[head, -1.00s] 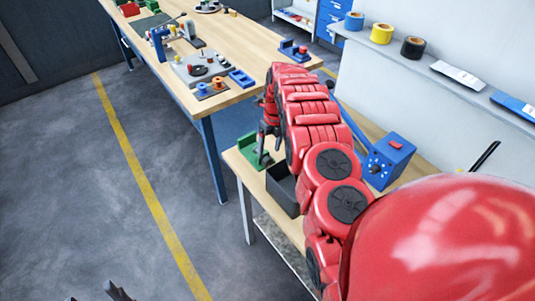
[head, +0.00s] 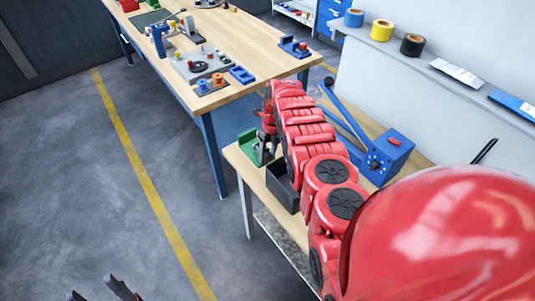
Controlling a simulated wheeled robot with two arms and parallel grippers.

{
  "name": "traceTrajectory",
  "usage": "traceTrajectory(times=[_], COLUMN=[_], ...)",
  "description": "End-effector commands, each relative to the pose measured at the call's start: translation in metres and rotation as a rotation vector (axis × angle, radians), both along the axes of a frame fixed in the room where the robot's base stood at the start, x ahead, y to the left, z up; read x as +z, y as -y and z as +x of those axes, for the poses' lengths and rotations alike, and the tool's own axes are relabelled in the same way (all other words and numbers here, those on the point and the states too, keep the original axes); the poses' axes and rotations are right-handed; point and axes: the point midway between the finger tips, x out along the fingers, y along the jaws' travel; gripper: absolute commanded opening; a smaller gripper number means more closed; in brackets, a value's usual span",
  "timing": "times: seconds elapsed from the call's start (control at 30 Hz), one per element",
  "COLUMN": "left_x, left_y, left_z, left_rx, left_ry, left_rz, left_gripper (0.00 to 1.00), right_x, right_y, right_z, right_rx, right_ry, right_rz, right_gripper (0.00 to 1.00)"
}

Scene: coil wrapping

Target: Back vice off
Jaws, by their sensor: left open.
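A green holder (head: 247,144), which may be the vice, stands at the left end of the low side bench (head: 237,160). My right gripper (head: 264,157) points down right beside the green holder. Its fingers are small, dark and partly covered by my red arm, so I cannot tell whether they touch the holder or hold anything. My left gripper (head: 102,291) is open and empty over the floor at the bottom left, cut off by the frame edge.
A dark open bin (head: 281,186) and a blue box with a long lever (head: 390,154) stand on the side bench near my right arm. The long workbench (head: 262,50) carries a blue fixture (head: 294,46) and several parts. A shelf (head: 435,55) holds tape rolls. The left floor is clear.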

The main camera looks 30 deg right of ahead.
Motion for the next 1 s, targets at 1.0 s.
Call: traceTrajectory(times=[1.0], left_x=[0.041], left_y=[0.000], left_z=[0.000], left_rx=[0.000], left_ry=[0.000], left_rz=[0.000], left_gripper=[0.62], right_x=[0.003], right_y=[-0.008], right_z=[-0.001], right_rx=[0.003], right_ry=[0.020], right_rz=[-0.291], right_gripper=[0.00])
